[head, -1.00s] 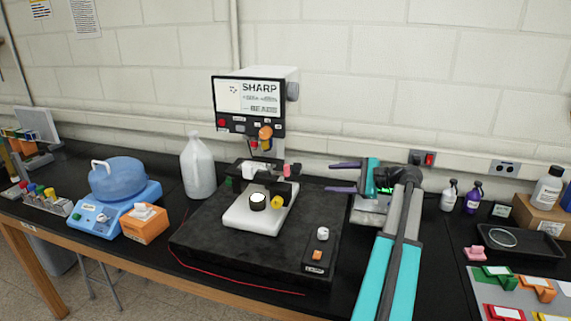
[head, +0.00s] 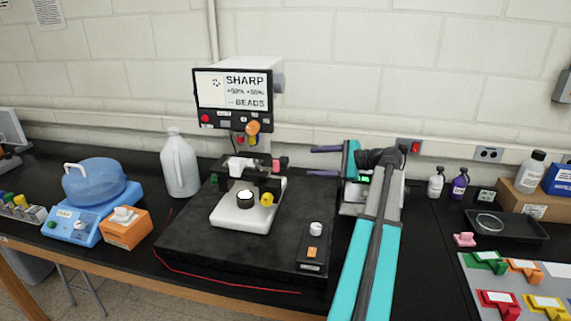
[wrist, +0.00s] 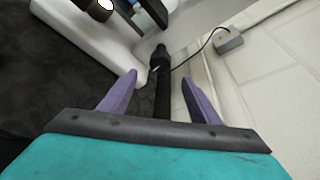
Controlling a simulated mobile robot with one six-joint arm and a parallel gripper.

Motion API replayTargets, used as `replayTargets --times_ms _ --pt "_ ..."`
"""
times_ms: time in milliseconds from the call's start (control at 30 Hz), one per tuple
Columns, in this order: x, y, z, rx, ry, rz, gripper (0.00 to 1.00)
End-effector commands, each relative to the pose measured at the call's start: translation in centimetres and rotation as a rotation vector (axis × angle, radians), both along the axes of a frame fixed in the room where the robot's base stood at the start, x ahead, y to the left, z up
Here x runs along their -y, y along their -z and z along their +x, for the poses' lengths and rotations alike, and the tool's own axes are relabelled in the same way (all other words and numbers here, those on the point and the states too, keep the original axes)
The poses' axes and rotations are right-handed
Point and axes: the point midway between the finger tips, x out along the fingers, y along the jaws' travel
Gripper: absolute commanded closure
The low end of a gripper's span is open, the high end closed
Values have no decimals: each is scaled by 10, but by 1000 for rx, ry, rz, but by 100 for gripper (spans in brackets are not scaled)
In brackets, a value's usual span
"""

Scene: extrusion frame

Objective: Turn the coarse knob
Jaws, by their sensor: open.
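The microscope (head: 245,212) has a white base and a black head whose screen (head: 232,90) reads "SHARP" and "BEADS". A yellow knob (head: 267,199) is on the right of its base, an orange knob (head: 253,127) is under the screen, and a pink part (head: 280,163) is by the stage. I cannot tell which is the coarse knob. My gripper (head: 309,160) is open and empty, right of the microscope, its purple fingers pointing left. In the wrist view, my gripper (wrist: 159,77) has a dark shaft with a rounded end (wrist: 160,62) showing between its fingers, apparently beyond them.
The microscope stands on a black slab (head: 190,240) with a small control box (head: 314,255). A white jug (head: 179,165) and a blue-lidded device (head: 72,225) stand left. Bottles and a tray (head: 507,228) are right.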

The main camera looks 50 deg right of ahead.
Motion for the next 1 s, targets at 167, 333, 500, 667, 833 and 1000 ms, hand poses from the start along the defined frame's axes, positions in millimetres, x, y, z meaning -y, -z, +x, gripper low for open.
replayTargets --times_ms 167,333,500,667,833,1000 --pt "-5 3 15 0 -1 1 43" --pt "-11 9 36 0 -1 1 43" --pt "-17 15 58 -1 -1 0 43" --pt "-23 22 79 -1 0 1 43" --pt "-29 29 100 -1 0 1 43" --pt "-33 34 114 -1 1 0 43"
